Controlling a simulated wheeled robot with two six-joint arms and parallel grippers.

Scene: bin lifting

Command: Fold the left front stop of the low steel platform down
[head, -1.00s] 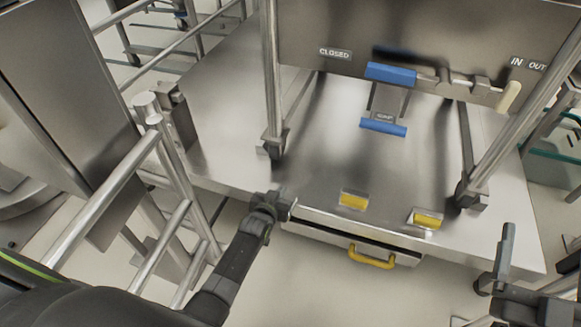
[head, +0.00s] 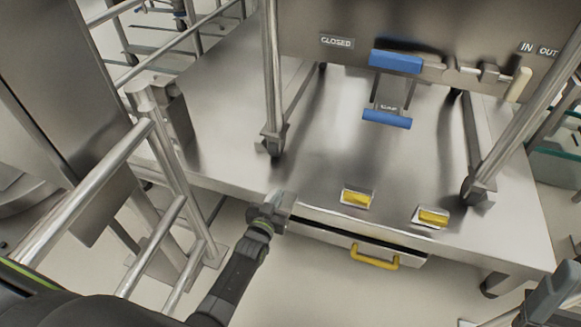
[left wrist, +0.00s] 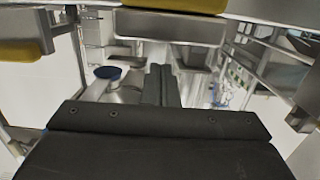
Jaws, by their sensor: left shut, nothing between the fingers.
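The low steel platform (head: 225,160) fills the middle of the head view. Two small yellow-faced stops sit near its front edge: the left front stop (head: 356,198) and the right one (head: 433,217). Whether they stand up or lie flat is hard to tell. My left gripper (head: 280,203) is at the platform's front edge, left of the left front stop and apart from it. Its fingers (left wrist: 160,84) are shut and empty in the left wrist view. My right gripper (head: 552,297) shows only partly at the lower right, away from the stops; its jaws are unclear.
A drawer with a yellow handle (head: 375,258) is under the platform's front edge. A wheeled steel frame with a blue pedal (head: 387,117) and blue handle (head: 395,61) stands on the platform. Steel rails (head: 95,185) crowd the left. Floor in front is open.

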